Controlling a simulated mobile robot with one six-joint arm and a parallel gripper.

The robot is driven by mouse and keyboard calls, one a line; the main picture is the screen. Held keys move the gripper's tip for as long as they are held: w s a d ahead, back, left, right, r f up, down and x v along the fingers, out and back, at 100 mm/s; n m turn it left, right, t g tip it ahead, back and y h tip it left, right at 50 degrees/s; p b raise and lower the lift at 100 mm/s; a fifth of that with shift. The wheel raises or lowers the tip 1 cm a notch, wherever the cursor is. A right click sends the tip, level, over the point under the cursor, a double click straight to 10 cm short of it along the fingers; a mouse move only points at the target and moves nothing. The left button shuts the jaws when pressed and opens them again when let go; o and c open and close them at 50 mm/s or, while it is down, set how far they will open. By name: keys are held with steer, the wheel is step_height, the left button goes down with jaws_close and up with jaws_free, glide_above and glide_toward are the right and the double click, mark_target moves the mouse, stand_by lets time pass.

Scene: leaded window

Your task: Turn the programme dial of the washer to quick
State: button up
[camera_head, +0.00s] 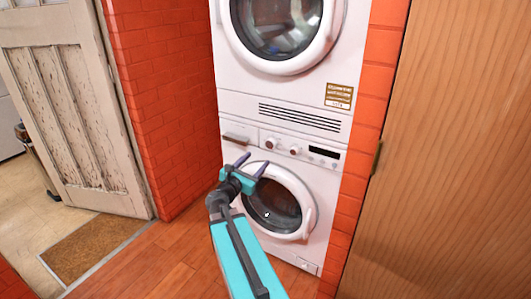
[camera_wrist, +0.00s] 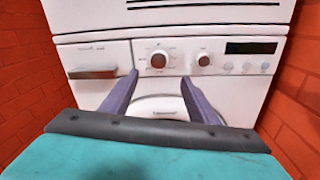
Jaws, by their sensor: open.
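The washer (camera_head: 329,185) is the lower white machine of a stack, with a round door (camera_head: 272,208). Its control panel carries two dials. The larger dial (camera_wrist: 158,59), with marks printed around it, is left of the smaller knob (camera_wrist: 203,59). In the head view the larger dial (camera_head: 270,143) and smaller knob (camera_head: 295,150) are small, and their settings cannot be read. My gripper (camera_head: 252,160) is open and empty in front of the panel, below and left of the dials in the head view. In the wrist view its two purple fingers (camera_wrist: 158,92) spread below the larger dial, apart from it.
A dark display (camera_wrist: 255,48) and small buttons are right of the knobs. A detergent drawer (camera_wrist: 92,72) is at left. A second machine (camera_head: 280,30) sits above. Brick walls (camera_head: 160,90) flank the stack, and a wooden door (camera_head: 455,150) stands at right.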

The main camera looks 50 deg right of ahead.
mark_target(270, 146)
steer(key=x, duration=1.1)
steer(key=shift+d, duration=0.15)
steer(key=shift+f, duration=0.1)
steer(key=c, duration=1)
steer(key=shift+a, duration=0.4)
steer(key=shift+c, duration=0.4)
steer(key=shift+d, duration=0.15)
steer(key=shift+o, duration=0.2)
steer(key=shift+d+m+b, duration=0.3)
steer(key=shift+b, duration=0.2)
